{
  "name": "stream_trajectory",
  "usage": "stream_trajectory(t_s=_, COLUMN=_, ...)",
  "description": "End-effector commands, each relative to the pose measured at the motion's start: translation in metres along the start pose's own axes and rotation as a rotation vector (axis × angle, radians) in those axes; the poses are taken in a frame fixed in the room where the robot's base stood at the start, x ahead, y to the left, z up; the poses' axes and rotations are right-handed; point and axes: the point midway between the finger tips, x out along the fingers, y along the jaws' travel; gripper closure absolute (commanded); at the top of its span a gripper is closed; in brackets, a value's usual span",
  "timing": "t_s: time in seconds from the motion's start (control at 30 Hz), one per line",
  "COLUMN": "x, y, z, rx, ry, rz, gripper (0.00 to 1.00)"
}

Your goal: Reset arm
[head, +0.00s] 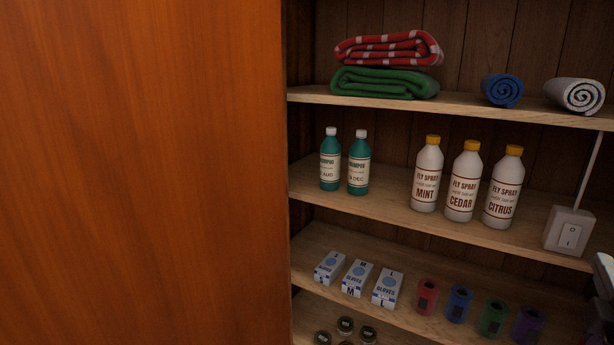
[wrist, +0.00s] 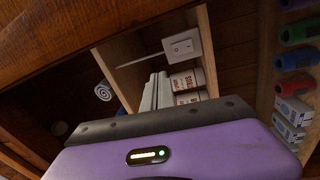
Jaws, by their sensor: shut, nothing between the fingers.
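My gripper (wrist: 158,88) shows in the wrist view as pale grey fingers beyond a dark strip and a purple housing with a small lit indicator. The fingers are shut with nothing between them. Behind them are white bottles with printed labels (wrist: 187,82) and a white switch box (wrist: 182,45). In the head view only a pale piece of my arm shows at the lower right edge, and the gripper's fingers cannot be made out there.
A wooden panel (head: 140,170) fills the left of the head view. Shelves hold folded blankets (head: 388,50), rolled cloths (head: 502,90), green shampoo bottles (head: 330,165), fly spray bottles (head: 463,185), glove boxes (head: 357,279) and coloured rolls (head: 459,304). The switch box (head: 568,231) sits at the right.

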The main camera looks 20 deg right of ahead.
Motion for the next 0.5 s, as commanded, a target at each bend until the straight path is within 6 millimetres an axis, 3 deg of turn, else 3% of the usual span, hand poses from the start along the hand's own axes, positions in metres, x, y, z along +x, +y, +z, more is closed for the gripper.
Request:
stream_trajectory(t_s=0.1, x=-0.001, y=0.018, z=-0.005, rx=0.154, ry=0.028, rz=0.073, gripper=1.00)
stream_trajectory(t_s=0.2, x=-0.009, y=0.020, z=-0.012, rx=0.306, ry=0.067, rz=0.112, gripper=1.00)
stream_trajectory(t_s=0.37, x=-0.037, y=-0.007, z=-0.037, rx=0.560, ry=0.165, rz=0.099, gripper=1.00)
stream_trajectory(t_s=0.5, x=-0.072, y=-0.043, z=-0.062, rx=0.775, ry=0.251, rz=0.032, gripper=1.00)
